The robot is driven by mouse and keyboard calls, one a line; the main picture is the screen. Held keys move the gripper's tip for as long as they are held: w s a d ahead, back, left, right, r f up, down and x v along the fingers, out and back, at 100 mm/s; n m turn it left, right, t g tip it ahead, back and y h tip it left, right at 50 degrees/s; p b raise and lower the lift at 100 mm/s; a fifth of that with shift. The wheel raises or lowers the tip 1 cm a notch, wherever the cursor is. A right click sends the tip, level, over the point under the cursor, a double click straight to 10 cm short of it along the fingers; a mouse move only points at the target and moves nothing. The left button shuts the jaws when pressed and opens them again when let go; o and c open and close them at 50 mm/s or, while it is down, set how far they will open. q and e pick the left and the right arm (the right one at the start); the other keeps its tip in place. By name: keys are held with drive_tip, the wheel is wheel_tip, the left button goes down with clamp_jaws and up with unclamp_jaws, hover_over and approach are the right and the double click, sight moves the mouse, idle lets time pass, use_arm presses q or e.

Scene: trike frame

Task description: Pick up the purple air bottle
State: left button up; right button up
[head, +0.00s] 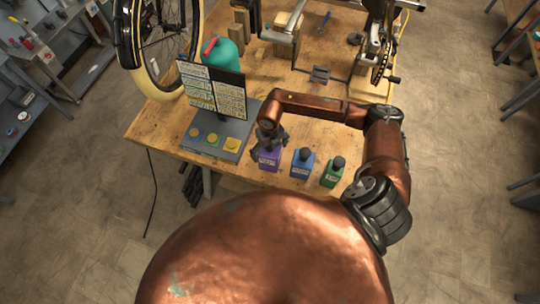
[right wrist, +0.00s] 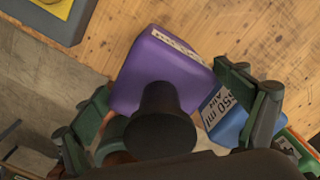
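The purple air bottle (head: 268,160) stands upright near the table's front edge, at the left of a row of bottles. My right gripper (head: 269,145) is above it. In the right wrist view, the purple bottle (right wrist: 165,68) and its black cap (right wrist: 160,122) lie between the spread fingers of the right gripper (right wrist: 165,95). The fingers look apart from the bottle; the right finger is near the blue bottle (right wrist: 228,115). A dark shape below the table edge looks like my left gripper (head: 193,186); its fingers are too small to read.
The blue bottle (head: 302,163) and green bottle (head: 333,172) stand to the right. A grey panel with yellow buttons (head: 232,145) and an instruction board (head: 212,88) are to the left. A teal tank (head: 222,53), wheel (head: 165,45) and frame parts stand behind.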

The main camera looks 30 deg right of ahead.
drive_tip(key=c, duration=1.4)
drive_tip(key=shift+r, duration=0.1)
